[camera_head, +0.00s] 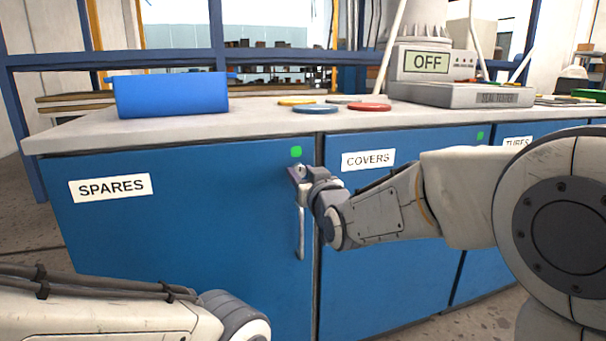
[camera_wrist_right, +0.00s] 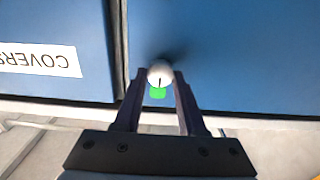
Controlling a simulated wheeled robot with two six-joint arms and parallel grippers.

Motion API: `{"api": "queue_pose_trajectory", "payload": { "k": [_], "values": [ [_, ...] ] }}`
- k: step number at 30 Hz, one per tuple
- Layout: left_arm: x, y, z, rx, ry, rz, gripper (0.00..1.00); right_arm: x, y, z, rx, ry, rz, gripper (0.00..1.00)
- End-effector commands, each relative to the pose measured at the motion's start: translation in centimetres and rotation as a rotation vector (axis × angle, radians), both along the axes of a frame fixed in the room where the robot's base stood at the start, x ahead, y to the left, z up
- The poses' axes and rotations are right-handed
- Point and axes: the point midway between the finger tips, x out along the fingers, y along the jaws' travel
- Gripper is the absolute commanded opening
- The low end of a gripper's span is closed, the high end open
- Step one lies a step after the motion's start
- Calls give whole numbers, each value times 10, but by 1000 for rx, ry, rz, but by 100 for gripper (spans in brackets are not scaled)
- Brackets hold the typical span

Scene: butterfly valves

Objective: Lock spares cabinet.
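The spares cabinet (camera_head: 190,225) is a blue door with a white SPARES label (camera_head: 110,187). Its door looks closed, with a grey vertical handle (camera_head: 300,235) near its right edge. A green marker (camera_head: 296,152) sits above the lock; it also shows in the right wrist view (camera_wrist_right: 158,93). The lock knob (camera_wrist_right: 160,74) is round and pale with a dark slot. My right gripper (camera_head: 298,172) is at this knob, its two fingers close on either side of it, seemingly touching. My left arm shows at the bottom left; its gripper is out of view.
The covers cabinet (camera_head: 390,240) stands right of the spares door, with a tubes cabinet (camera_head: 518,142) beyond. On the worktop are a blue bin (camera_head: 172,95), several coloured discs (camera_head: 315,108) and a grey device reading OFF (camera_head: 427,62).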

Motion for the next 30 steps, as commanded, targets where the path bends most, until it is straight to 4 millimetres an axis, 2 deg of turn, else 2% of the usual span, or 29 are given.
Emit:
{"api": "queue_pose_trajectory", "payload": {
  "k": [8,14,30],
  "values": [
    [0,0,-1,0,0,0,70,0,-2,0,27,8,-3,0],
    [0,0,-3,0,0,0,70,0,-1,0,116,36,-3,0],
    [0,0,-15,0,0,0,70,1,-3,-1,575,185,-2,0]
  ]
}}
